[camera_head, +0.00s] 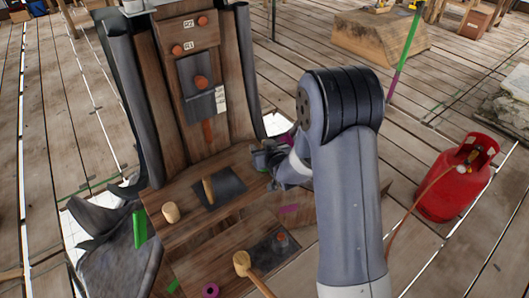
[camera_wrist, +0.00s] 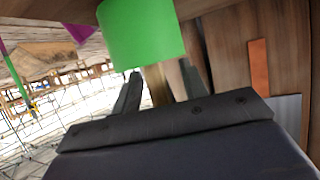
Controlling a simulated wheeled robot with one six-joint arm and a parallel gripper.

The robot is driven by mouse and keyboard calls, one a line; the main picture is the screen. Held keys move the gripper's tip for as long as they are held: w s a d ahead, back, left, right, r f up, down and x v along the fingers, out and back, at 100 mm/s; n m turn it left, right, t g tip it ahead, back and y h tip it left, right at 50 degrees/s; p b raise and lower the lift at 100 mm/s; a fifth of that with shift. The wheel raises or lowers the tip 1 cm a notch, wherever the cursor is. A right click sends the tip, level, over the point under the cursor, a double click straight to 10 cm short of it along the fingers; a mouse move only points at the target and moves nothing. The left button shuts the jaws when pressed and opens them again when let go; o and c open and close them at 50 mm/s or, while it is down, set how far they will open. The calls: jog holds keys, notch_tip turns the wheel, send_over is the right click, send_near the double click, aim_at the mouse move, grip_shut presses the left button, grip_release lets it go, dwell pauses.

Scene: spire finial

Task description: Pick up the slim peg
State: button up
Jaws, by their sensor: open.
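A slim tan peg (camera_head: 208,190) stands nearly upright on a dark square plate (camera_head: 228,185) on the wooden bench. My gripper (camera_head: 262,158) is to the right of this peg and apart from it in the head view, partly hidden by my arm. In the wrist view, my gripper's two dark fingers (camera_wrist: 160,90) stand apart. A narrow tan wooden piece (camera_wrist: 156,86) shows between them, below a bright green piece (camera_wrist: 142,35). I cannot tell whether this tan piece is the peg, or whether it touches a finger.
A thicker, rounded wooden peg (camera_head: 171,212) stands left of the plate. A mallet (camera_head: 243,264) lies on the lower step, near a purple ring (camera_head: 210,290). A tall wooden panel (camera_head: 158,100) rises behind the bench. A red gas bottle (camera_head: 450,183) stands at the right.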

grip_shut()
dwell(0.4)
jog(key=shift+r, duration=0.1)
